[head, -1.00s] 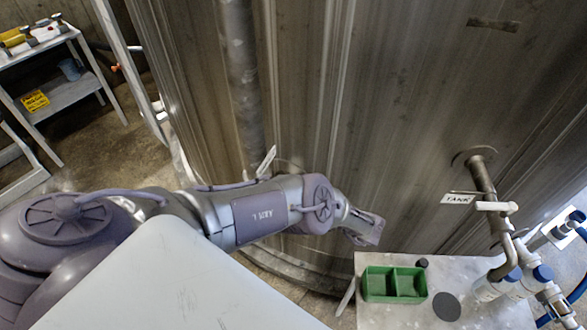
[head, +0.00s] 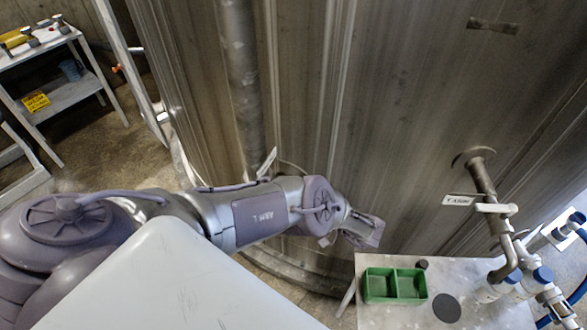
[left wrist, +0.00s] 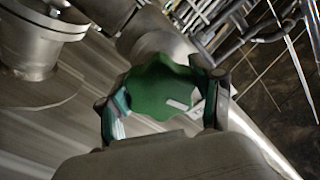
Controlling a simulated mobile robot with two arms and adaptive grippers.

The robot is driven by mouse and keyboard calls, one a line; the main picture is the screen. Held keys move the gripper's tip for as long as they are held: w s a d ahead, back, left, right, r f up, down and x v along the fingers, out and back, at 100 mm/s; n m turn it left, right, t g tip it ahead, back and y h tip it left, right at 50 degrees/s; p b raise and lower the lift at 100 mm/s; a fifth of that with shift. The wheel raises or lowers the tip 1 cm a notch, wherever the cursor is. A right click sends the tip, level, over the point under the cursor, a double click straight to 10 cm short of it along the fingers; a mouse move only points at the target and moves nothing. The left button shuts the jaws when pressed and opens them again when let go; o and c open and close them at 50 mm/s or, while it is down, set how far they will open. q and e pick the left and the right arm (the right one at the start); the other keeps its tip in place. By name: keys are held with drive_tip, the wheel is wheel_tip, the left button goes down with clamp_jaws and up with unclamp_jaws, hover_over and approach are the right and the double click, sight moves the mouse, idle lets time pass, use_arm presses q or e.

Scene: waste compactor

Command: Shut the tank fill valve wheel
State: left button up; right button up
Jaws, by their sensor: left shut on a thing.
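The valve wheel is a green lobed handwheel (left wrist: 160,88) with a small pale mark, in front of a grey metal pipe body in the left wrist view. My left gripper (left wrist: 163,105) has one finger on each side of the wheel's rim and is shut on it. In the head view my left gripper (head: 362,231) is at the end of the arm, in front of the big metal tank (head: 400,110). The wheel cannot be made out in that view. My right gripper is not in view.
A grey table (head: 400,318) with a green two-part tray (head: 394,300) stands just right of my left gripper. A pipe with a white tag (head: 458,200) leaves the tank above it. A shelf (head: 60,95) stands at far left.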

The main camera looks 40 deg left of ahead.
use_arm(q)
drive_tip(key=shift+a+m, duration=0.1)
drive_tip(key=shift+m, duration=1.2)
drive_tip(key=o, duration=1.1)
drive_tip(key=shift+o, duration=0.2)
